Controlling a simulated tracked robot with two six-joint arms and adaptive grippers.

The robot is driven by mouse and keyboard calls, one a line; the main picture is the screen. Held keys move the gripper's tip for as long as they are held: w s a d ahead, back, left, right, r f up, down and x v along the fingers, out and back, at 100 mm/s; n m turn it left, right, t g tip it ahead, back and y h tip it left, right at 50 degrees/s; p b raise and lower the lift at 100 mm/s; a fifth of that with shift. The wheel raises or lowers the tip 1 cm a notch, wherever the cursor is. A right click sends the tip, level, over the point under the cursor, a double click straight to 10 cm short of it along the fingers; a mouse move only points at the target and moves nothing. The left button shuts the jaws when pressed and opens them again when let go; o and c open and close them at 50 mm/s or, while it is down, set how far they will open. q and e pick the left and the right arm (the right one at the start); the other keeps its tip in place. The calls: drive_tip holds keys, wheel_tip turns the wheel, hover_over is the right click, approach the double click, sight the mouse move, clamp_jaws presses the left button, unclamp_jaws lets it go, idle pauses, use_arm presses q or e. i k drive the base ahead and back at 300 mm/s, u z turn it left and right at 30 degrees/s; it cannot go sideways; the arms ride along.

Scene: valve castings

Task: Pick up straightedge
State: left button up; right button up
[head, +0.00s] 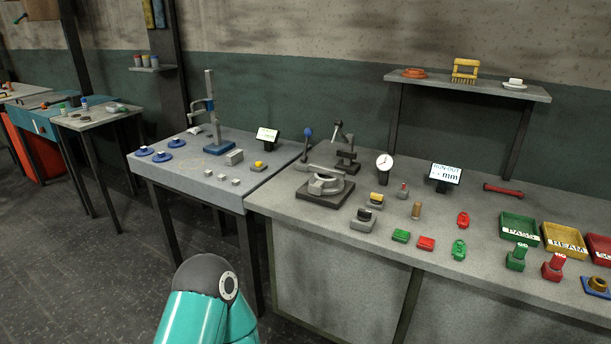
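No thing in the head view is plainly recognisable as the straightedge. The nearest long thin piece is a red bar (503,189) with thicker ends, lying at the back of the right bench, to the right of the small display; I cannot tell if it is the straightedge. Neither of my grippers shows. A teal and dark grey link of my own arm stands at the bottom, left of centre, in front of the benches.
The right bench (345,246) holds a black-based fixture (325,188), a dial gauge (384,163), a display (445,175), small red and green blocks, and a green tray (519,228) beside other trays. A left table (190,183) carries a height stand (215,125). A wall shelf (466,86) hangs above.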

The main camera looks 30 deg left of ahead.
sight(314, 167)
drive_tip(key=u, duration=1.15)
drive_tip(key=i, duration=0.9)
drive_tip(key=u, duration=0.15)
